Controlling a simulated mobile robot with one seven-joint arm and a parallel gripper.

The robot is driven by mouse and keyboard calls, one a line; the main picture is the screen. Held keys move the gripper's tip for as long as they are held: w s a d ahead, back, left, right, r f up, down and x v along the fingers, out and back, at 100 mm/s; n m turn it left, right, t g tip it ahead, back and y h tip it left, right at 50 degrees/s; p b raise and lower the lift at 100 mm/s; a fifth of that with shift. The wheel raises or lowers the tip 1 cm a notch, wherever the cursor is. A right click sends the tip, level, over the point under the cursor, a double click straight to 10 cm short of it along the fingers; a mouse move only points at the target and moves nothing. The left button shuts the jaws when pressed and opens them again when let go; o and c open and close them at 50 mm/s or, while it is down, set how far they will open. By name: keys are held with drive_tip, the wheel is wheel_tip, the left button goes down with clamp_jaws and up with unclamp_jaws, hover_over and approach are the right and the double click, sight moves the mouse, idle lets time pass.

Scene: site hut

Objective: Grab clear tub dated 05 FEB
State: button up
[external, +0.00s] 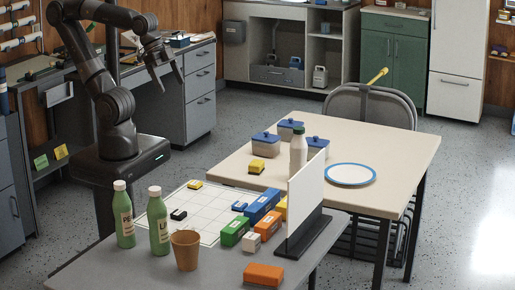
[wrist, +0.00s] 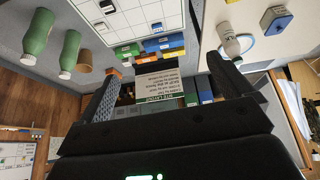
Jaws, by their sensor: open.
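Three tubs with blue lids stand on the beige table in the external view: a left one (external: 265,145), a back one (external: 290,130) and a right one (external: 317,148). Their bodies look greyish or clear, and no date can be read on any of them. One blue-lidded tub (wrist: 276,19) shows at the top right of the wrist view. My gripper (external: 168,81) is open and empty, raised in the air left of the beige table and well apart from the tubs. Its two spread fingers also show in the wrist view (wrist: 164,68).
An upright white panel (external: 304,200) stands on the grey table in front, near green bottles (external: 124,215), a brown cup (external: 185,250) and coloured blocks.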

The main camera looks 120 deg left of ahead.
drive_tip(key=w+a+f+n+g+h, duration=0.1)
drive_tip(key=w+f+n+h, duration=0.1)
drive_tip(key=w+n, duration=0.35)
drive_tip(key=w+a+f+n+h, duration=0.2)
drive_tip(key=w+n, duration=0.1)
drive_tip(key=w, duration=0.5)
drive_tip(key=w+a+f+n+t+h, duration=0.25)
drive_tip(key=w+a+f+n, duration=0.25)
drive_tip(key=w+a+n, duration=0.45)
drive_tip(key=n+t+y, duration=0.7)
drive_tip(key=n, duration=1.1)
approach(314, 141)
drive_tip(key=shift+g, duration=0.25)
drive_tip(key=x, duration=1)
drive_tip(key=shift+w+a, duration=0.1)
drive_tip(key=shift+w, duration=0.3)
drive_tip(key=shift+c, duration=0.2)
drive_tip(key=shift+r, duration=0.1)
drive_tip(key=c, duration=1.3)
